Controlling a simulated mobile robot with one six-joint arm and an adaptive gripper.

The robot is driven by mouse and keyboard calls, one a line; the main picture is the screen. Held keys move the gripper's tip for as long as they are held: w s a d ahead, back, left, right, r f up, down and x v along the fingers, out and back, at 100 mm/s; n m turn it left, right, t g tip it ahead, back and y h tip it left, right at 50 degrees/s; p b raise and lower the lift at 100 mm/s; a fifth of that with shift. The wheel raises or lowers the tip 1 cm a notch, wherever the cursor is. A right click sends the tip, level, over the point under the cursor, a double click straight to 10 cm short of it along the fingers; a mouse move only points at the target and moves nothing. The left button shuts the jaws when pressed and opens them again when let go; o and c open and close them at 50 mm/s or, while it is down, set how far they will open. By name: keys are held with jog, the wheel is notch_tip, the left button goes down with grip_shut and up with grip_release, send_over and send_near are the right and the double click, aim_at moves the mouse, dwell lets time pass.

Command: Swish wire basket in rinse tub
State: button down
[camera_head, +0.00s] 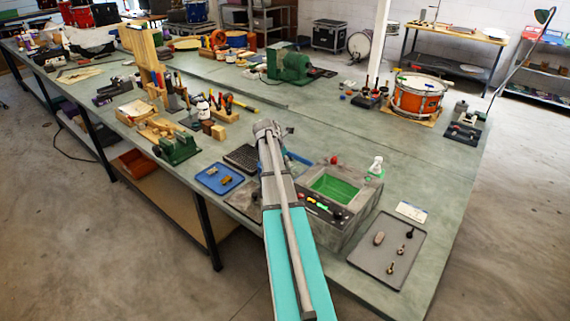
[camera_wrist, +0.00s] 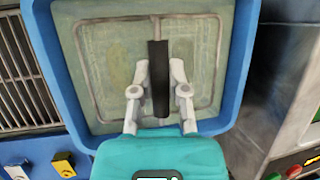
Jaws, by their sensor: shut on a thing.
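In the wrist view my gripper (camera_wrist: 160,75) is shut on a dark upright handle (camera_wrist: 158,95) of the wire basket. The basket's thin pale rectangular rim (camera_wrist: 217,50) shows within the outline of the blue rinse tub (camera_wrist: 62,75). Blurred brownish patches show inside it, too unclear to name. I cannot tell how deep the basket sits or whether it touches water. In the head view my arm hides the gripper and basket; only a blue edge of the tub (camera_head: 300,159) shows beside the arm.
A grey machine with a green-lined basin (camera_head: 338,187) stands right of the tub. A dark rack (camera_head: 242,158) and a blue tray with small parts (camera_head: 211,184) lie to the left. A spray bottle (camera_head: 375,167) and a grey tray (camera_head: 376,265) are farther right.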

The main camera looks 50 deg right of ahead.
jog(key=shift+f, duration=0.45)
jog(key=shift+r, duration=0.1)
notch_tip(320, 180, up, 10)
jog(key=p, duration=0.9)
jog(key=shift+p, duration=0.3)
dwell(0.8)
